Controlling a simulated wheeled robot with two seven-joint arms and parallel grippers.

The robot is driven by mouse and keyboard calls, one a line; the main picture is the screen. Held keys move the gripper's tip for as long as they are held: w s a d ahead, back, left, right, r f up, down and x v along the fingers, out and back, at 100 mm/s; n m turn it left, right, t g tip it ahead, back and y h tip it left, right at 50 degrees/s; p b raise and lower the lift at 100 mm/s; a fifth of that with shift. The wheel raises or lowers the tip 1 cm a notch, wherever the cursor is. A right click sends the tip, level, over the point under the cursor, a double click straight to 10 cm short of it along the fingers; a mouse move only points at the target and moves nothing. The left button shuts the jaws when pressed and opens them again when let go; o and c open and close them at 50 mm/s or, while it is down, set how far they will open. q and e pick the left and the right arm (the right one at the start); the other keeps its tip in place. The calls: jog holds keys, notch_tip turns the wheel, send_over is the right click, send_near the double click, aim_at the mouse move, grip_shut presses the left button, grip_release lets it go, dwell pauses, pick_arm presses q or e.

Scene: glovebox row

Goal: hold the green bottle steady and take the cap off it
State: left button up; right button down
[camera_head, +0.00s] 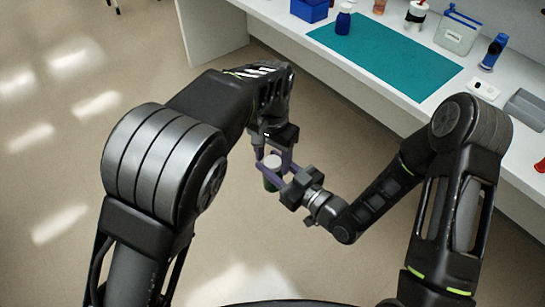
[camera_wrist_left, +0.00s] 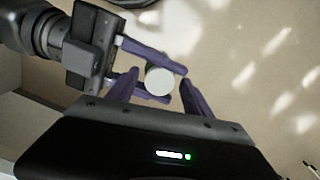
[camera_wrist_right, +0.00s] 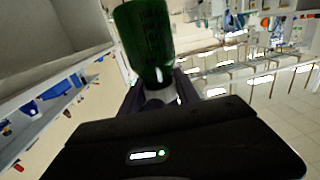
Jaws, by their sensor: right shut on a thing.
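The green bottle (camera_head: 271,184) is held in the air in front of me, above the floor, and fills the upper middle of the right wrist view (camera_wrist_right: 147,40). Its white cap (camera_head: 273,159) shows end-on in the left wrist view (camera_wrist_left: 160,81). My right gripper (camera_head: 274,171) is shut on the bottle from the right side, its purple fingers on either side of it. My left gripper (camera_wrist_left: 161,80) has its fingers on both sides of the cap, with a visible gap, so it looks open. Its fingers partly hide the bottle in the head view.
A white bench (camera_head: 340,62) runs along the upper right with a teal mat (camera_head: 385,55), a blue bottle (camera_head: 343,20), a blue box (camera_head: 309,8) and a grey tray (camera_head: 525,108). The floor around the grippers is clear.

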pick_arm(q)
jog(key=shift+r, duration=0.1)
jog(key=shift+r, duration=2.2)
jog(key=shift+c, duration=0.4)
notch_tip(320, 180, up, 3)
jog(key=m, duration=0.3)
jog(key=shift+r, duration=0.2)
jog(key=shift+f, duration=4)
jog(key=shift+c, duration=0.5)
